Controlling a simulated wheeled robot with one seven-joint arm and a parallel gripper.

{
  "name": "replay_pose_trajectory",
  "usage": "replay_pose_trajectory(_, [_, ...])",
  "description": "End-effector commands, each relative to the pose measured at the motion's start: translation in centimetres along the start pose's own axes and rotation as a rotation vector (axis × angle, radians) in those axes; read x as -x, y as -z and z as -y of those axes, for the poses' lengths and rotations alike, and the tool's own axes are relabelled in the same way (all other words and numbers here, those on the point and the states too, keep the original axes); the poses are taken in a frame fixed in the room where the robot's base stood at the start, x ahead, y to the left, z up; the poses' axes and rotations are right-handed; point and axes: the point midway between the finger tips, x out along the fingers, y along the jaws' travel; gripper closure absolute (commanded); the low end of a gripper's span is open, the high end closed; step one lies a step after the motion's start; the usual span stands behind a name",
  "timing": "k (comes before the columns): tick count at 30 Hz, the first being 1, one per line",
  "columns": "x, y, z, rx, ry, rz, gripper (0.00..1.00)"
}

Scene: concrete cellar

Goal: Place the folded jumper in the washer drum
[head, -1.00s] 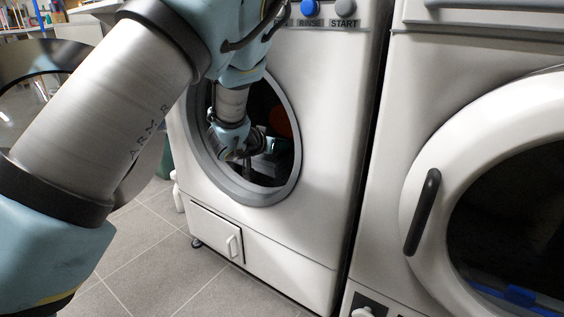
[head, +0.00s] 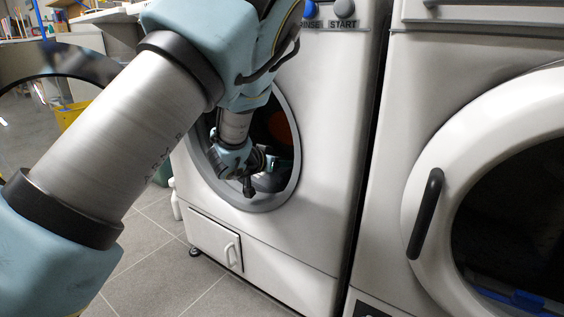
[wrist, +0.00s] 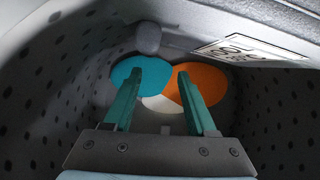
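The washer (head: 322,150) stands in the middle of the head view, its round drum opening (head: 285,190) uncovered. My gripper reaches into this opening, and its fingers are hard to make out there. In the wrist view my gripper (wrist: 160,74) has two teal fingers standing apart with nothing between them. They point at the back of the perforated grey drum (wrist: 60,90), where teal, orange (wrist: 205,85) and white patches show. I cannot make out the folded jumper for certain in either view.
A second machine (head: 420,120) with a closed round door and black handle (head: 425,213) stands close on the right. A label plate (wrist: 255,50) hangs at the upper right inside the drum view. Tiled floor (head: 150,255) lies clear at the lower left.

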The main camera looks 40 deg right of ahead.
Motion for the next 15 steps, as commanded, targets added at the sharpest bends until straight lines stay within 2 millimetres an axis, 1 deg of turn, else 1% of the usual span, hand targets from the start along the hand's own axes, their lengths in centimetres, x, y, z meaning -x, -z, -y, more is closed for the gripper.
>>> replay_pose_trajectory(6, [0.0,0.1,0.0,0.000,-0.001,0.000,0.43])
replay_pose_trajectory(9, [0.2,0.6,-0.1,-0.001,-0.002,-0.001,0.43])
replay_pose_trajectory(11, [1.0,0.7,0.0,0.002,0.000,0.001,0.43])
replay_pose_trajectory(14, [2.8,0.9,0.1,0.004,0.002,0.001,0.43])
replay_pose_trajectory(15, [3.7,1.0,0.1,0.005,0.002,0.000,0.43])
